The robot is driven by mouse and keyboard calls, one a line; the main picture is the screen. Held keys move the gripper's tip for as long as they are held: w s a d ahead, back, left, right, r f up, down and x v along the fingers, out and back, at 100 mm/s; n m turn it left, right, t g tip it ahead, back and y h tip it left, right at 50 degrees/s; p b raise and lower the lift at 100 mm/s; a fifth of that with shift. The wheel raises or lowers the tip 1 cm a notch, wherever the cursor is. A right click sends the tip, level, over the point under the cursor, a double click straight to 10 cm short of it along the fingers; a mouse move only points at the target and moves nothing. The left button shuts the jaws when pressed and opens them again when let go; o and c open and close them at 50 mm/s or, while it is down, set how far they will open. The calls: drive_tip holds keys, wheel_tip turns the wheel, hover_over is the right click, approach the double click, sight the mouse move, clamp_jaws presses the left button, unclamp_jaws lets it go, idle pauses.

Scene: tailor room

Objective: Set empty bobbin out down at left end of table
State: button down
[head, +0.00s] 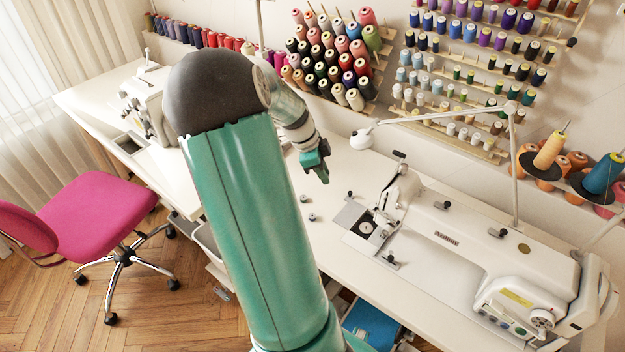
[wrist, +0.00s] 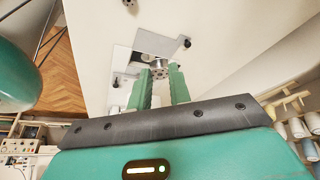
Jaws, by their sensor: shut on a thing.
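My gripper (head: 322,172) hangs over the white table (head: 345,165), left of the big sewing machine. In the wrist view its green fingers (wrist: 161,75) are shut on a small metal bobbin (wrist: 159,68) with holes in its face. The bobbin is hard to make out in the head view. Two small grey bobbins, one nearer the back (head: 305,198) and one nearer the front (head: 311,217), lie on the table below and left of my gripper. The table's far left end (head: 85,92) shows beyond my arm.
The sewing machine (head: 450,235) fills the table's right part. Another machine (head: 146,100) stands on the left part. Thread racks (head: 335,50) line the wall behind. A pink chair (head: 100,205) stands on the floor at left. Bare tabletop lies around the loose bobbins.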

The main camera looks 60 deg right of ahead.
drive_tip(key=w+d+f, duration=0.2)
drive_tip(key=d+f, duration=0.1)
drive_tip(key=d, duration=0.1)
drive_tip(key=w+d+f, duration=0.1)
drive_tip(key=d+f, duration=0.2)
drive_tip(key=d, duration=0.1)
drive_tip(key=w+d+f, duration=0.2)
drive_tip(key=d+f, duration=0.1)
drive_tip(key=d, duration=0.1)
drive_tip(key=shift+w+f, duration=0.1)
drive_tip(key=shift+w, duration=0.2)
drive_tip(key=shift+w+d+f, duration=0.1)
drive_tip(key=shift+d+f, duration=0.1)
drive_tip(key=shift+f, duration=0.75)
drive_tip(key=shift+w+d+f, duration=0.1)
drive_tip(key=shift+d+f, duration=0.05)
drive_tip(key=shift+f, duration=0.8)
drive_tip(key=shift+f, duration=0.1)
drive_tip(key=c, duration=1.3)
unclamp_jaws()
